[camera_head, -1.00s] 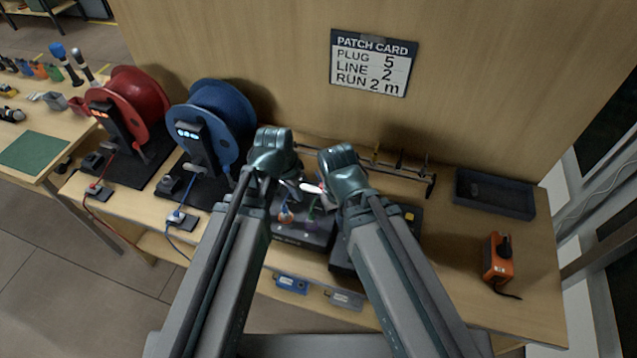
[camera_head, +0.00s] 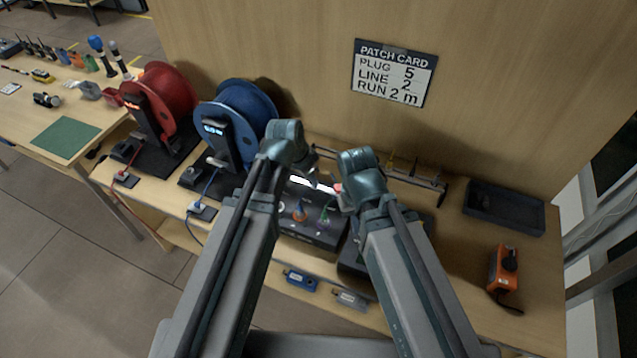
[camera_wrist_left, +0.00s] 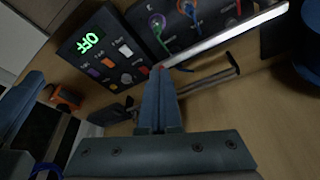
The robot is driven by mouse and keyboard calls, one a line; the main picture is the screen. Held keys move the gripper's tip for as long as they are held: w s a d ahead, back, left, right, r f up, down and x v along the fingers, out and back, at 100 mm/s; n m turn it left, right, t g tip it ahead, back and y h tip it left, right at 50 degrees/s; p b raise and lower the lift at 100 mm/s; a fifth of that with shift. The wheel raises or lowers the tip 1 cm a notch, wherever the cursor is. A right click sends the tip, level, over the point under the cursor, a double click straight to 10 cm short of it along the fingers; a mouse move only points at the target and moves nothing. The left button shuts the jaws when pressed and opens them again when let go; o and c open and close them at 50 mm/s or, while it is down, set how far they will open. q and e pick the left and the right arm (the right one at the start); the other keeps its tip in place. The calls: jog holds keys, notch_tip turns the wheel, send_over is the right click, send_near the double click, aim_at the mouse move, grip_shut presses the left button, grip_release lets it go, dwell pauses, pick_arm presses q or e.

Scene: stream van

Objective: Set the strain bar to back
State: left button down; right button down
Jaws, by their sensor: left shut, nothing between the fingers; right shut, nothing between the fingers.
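The strain bar looks to be the long pale bar (camera_wrist_left: 228,35) in front of the black socket box (camera_wrist_left: 185,20) in the left wrist view. In the head view it shows as a bright strip (camera_head: 312,185) between my grippers, partly hidden. My left gripper (camera_head: 312,178) is shut and empty at the bar. In the left wrist view its fingertips (camera_wrist_left: 159,70) are close to the bar's left end; I cannot tell whether they touch. My right gripper (camera_head: 340,188) is shut and empty, just right of the bar. The socket box (camera_head: 318,225) is partly behind my arms.
A blue reel (camera_head: 245,105) and a red reel (camera_head: 165,95) stand left. A thin rail (camera_head: 410,178) runs behind my grippers. A switch panel (camera_wrist_left: 105,55) reads OFF. A dark tray (camera_head: 505,208) and an orange device (camera_head: 503,268) lie right, with clear bench between.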

pick_arm(q)
jog(key=w+d+f+b, duration=0.4)
jog(key=w+f+b, duration=0.1)
jog(key=f+b, duration=0.4)
jog(key=shift+d+f, duration=0.3)
jog(key=shift+d, duration=0.1)
